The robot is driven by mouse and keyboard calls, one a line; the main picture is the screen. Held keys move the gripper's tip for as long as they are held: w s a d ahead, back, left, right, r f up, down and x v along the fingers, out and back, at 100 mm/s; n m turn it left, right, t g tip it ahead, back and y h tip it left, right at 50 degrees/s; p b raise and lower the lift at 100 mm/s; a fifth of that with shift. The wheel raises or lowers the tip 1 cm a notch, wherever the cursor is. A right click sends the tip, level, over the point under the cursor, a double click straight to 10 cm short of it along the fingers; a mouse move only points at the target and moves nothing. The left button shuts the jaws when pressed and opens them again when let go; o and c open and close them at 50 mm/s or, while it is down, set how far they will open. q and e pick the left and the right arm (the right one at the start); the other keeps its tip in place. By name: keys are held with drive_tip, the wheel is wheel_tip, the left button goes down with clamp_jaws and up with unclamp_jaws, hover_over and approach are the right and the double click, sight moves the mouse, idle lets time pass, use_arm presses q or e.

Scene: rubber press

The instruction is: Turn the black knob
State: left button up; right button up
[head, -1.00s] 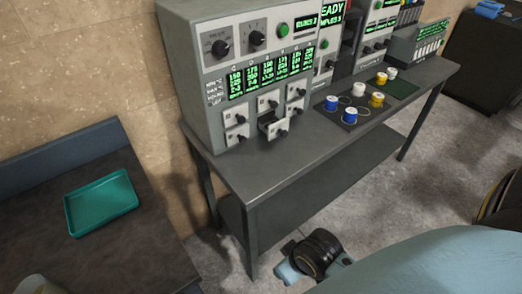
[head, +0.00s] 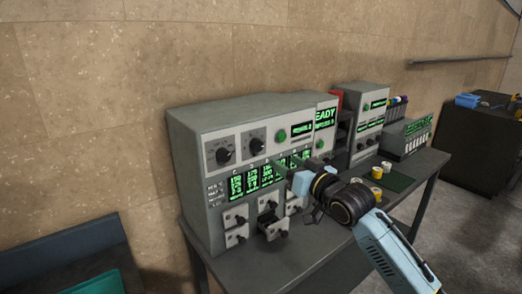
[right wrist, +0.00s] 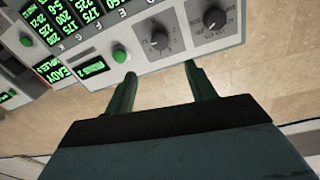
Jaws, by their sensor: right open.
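In the right wrist view, the knob nearer the fingers (right wrist: 160,40) and the other knob (right wrist: 212,17) show at the top. My right gripper (head: 290,168) is in front of the machine's display, right of and lower than the knobs. Its two green fingers (right wrist: 160,70) are apart, with nothing between them, pointing toward the nearer knob without visible contact. My left gripper is not in view.
The grey machine (head: 200,130) stands on a dark table. A green button (head: 282,136) is right of the knobs. Small drawers with black pulls sit below, one drawer (head: 272,228) pulled out. White and yellow spools (head: 377,172) stand at the right.

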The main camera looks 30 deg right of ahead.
sight(259, 146)
drive_tip(key=w, duration=0.6)
drive_tip(key=w+p, duration=0.1)
drive_tip(key=w, duration=0.5)
drive_tip(key=shift+w+a+f, duration=0.1)
drive_tip(key=shift+w+a, duration=0.1)
drive_tip(key=shift+w, duration=0.15)
drive_tip(key=c, duration=1)
drive_tip(key=shift+o, duration=0.2)
drive_tip(key=shift+p, duration=0.3)
